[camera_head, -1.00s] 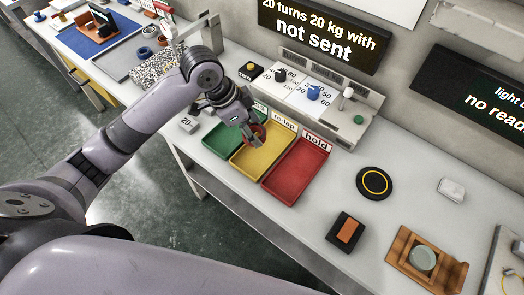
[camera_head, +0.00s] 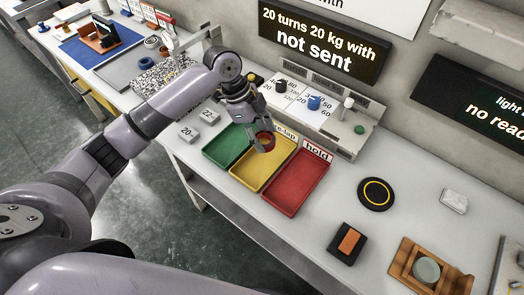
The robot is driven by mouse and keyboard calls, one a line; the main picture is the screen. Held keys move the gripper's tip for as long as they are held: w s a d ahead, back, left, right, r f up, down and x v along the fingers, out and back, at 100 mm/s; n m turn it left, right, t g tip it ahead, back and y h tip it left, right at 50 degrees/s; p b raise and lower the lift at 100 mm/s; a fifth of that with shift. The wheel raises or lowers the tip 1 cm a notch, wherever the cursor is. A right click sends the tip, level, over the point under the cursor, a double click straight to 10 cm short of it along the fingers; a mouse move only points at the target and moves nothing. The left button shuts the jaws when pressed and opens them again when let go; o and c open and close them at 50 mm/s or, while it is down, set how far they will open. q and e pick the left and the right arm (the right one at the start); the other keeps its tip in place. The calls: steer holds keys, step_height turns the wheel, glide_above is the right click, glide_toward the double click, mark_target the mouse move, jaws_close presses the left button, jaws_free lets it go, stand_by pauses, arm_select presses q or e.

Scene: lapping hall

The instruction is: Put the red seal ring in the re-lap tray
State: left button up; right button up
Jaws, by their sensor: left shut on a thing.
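The red seal ring (camera_head: 269,138) is held in my left gripper (camera_head: 263,145), whose fingers are shut on it. The gripper is over the back part of the yellow re-lap tray (camera_head: 252,178), near its label (camera_head: 287,133), which the gripper partly hides. I cannot tell whether the ring touches the tray. The yellow tray shows no other thing in it. My right gripper is not in view.
A green tray (camera_head: 226,147) stands left of the yellow tray and a red hold tray (camera_head: 296,183) right of it. Small 20 and 22 blocks (camera_head: 188,133) lie left. Behind is a panel with knobs (camera_head: 314,102). A black disc (camera_head: 376,193) lies right.

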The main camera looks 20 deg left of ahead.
mark_target(267, 161)
arm_select(q)
step_height(267, 161, down, 8)
steer(key=shift+f+p, duration=0.15)
steer(key=shift+p, duration=0.15)
steer(key=o, duration=1.2)
steer(key=b+v, duration=0.1)
steer(key=v, duration=1.1)
